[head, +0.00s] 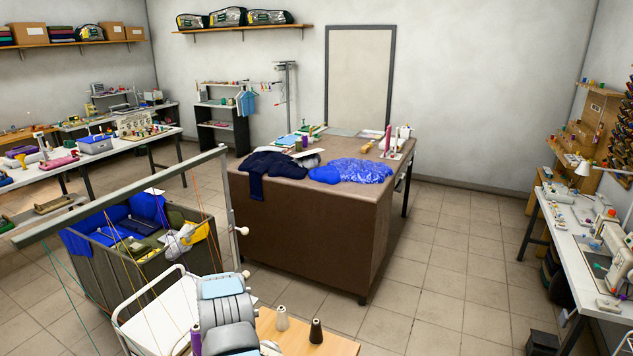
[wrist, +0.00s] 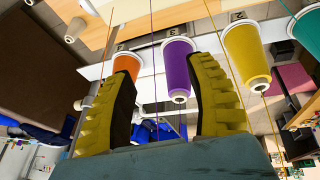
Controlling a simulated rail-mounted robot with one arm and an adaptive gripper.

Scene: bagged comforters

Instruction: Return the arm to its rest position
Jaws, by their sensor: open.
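My gripper (wrist: 165,105) shows in the wrist view with its two yellow, dark-padded fingers spread apart. Nothing is held between them. A purple thread cone (wrist: 178,70) shows beyond the gap, and I cannot tell its exact distance from the fingertips. I cannot make out the gripper clearly in the head view. A shiny blue bagged bundle (head: 355,171) lies on top of the large brown table (head: 300,230), beside a dark navy cloth heap (head: 268,165).
An orange cone (wrist: 127,65) and a yellow cone (wrist: 246,55) flank the purple one, with thin threads running past. A grey bin (head: 105,262) holds blue and yellow bundles. A grey bar (head: 120,198) crosses above it. Tiled floor (head: 450,260) is clear right of the table.

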